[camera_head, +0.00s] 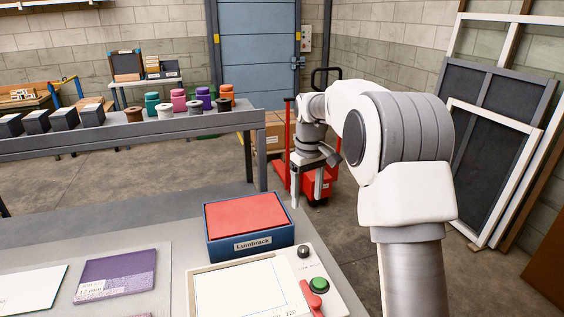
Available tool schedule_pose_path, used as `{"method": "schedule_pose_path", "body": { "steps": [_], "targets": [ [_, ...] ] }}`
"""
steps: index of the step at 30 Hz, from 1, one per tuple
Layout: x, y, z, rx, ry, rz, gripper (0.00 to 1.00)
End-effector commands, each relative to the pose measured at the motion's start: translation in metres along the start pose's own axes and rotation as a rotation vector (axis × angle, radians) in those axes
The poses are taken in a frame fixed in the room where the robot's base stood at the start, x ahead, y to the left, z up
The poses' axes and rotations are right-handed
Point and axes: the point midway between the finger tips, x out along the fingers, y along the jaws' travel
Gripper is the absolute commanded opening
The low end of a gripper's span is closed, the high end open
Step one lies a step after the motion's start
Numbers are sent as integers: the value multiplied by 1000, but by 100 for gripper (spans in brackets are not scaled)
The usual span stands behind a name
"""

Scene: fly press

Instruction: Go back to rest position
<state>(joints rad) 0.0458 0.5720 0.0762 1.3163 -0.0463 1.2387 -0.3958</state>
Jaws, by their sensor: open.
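My gripper (306,187) hangs at the end of my white arm, right of centre in the head view. It points down with its two fingers apart and nothing between them. It is beyond the far right edge of the near workbench, with a red hand truck behind it. My arm rises from the bottom right, bends at a large white joint and reaches away to the gripper.
A blue box with a red top (246,218), a white device (255,290) with a green button and a purple booklet (115,276) lie on the workbench. A shelf (170,127) holds several spools. The red hand truck (318,190) stands close behind the gripper. Framed screens (490,130) lean at right.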

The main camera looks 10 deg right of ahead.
Motion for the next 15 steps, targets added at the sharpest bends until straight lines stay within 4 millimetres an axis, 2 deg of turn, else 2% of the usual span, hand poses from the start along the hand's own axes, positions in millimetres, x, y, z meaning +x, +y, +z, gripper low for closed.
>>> {"method": "schedule_pose_path", "body": {
  "steps": [1, 6, 15],
  "targets": [
    [-13, -4, 7, 8, 15, 9, 74],
    [-52, -20, 40, 59, 70, 40, 74],
    [-101, -53, 114, 159, 174, 82, 74]
  ]
}}
